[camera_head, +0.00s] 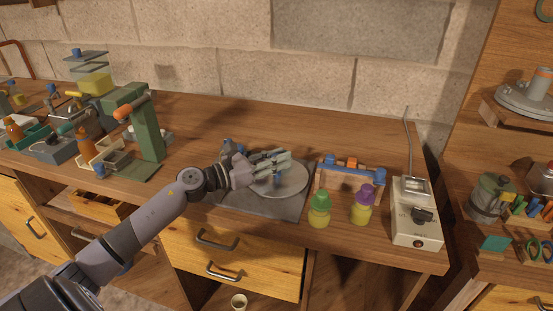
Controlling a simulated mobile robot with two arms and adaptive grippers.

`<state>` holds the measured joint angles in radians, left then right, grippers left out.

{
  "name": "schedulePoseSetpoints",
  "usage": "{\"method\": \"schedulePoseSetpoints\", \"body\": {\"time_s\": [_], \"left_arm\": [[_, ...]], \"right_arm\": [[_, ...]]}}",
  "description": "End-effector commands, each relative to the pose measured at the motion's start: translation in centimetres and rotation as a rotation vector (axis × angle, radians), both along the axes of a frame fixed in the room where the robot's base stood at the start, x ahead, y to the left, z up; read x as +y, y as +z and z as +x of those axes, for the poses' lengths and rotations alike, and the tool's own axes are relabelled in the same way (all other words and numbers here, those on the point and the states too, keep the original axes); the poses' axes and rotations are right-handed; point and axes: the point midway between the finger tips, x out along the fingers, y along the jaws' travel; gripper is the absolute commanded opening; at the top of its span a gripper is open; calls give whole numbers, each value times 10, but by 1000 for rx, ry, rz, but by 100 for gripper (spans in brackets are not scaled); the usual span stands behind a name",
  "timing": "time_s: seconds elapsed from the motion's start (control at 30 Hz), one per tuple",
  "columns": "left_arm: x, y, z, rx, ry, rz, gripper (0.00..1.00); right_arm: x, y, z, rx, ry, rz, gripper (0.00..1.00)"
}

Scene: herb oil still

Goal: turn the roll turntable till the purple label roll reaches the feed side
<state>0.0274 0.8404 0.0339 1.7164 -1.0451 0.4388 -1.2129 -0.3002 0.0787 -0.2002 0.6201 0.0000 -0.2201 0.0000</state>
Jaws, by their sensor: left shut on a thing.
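The roll turntable is a round light-grey disc (292,188) on a dark grey base plate (262,205), near the middle of the bench. My left gripper (279,165) reaches over the disc from the left and is shut on a small blue peg (277,180) standing on it. The gripper and wrist hide the left and back of the disc. I cannot make out a purple label roll on it; a bluish part (227,146) shows just behind my wrist. My right gripper is not in view.
Right of the turntable stand a wooden rack with blue and orange pieces (350,171), a green-capped bottle (319,210), a purple-capped bottle (363,207) and a white switch box (416,223). A green press (147,130) stands to the left. The bench behind the turntable is clear.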

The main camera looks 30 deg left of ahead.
Motion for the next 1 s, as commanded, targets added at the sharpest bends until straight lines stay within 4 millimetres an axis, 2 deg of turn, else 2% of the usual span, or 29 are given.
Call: {"method": "schedulePoseSetpoints", "body": {"time_s": [0.43, 0.47, 0.5, 0.77, 1.0], "left_arm": [[0, 0, -1, 1, -4, 2, 0], [0, 0, -1, 1, -4, 2, 24], [0, 0, -1, 1, -4, 2, 27], [0, 0, 0, 0, -3, 1, 44], [0, 0, 0, 0, -3, 1, 44]], "right_arm": [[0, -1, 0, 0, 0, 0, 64], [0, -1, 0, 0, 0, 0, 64], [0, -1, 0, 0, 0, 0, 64], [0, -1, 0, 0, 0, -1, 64], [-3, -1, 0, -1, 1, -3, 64]]}}
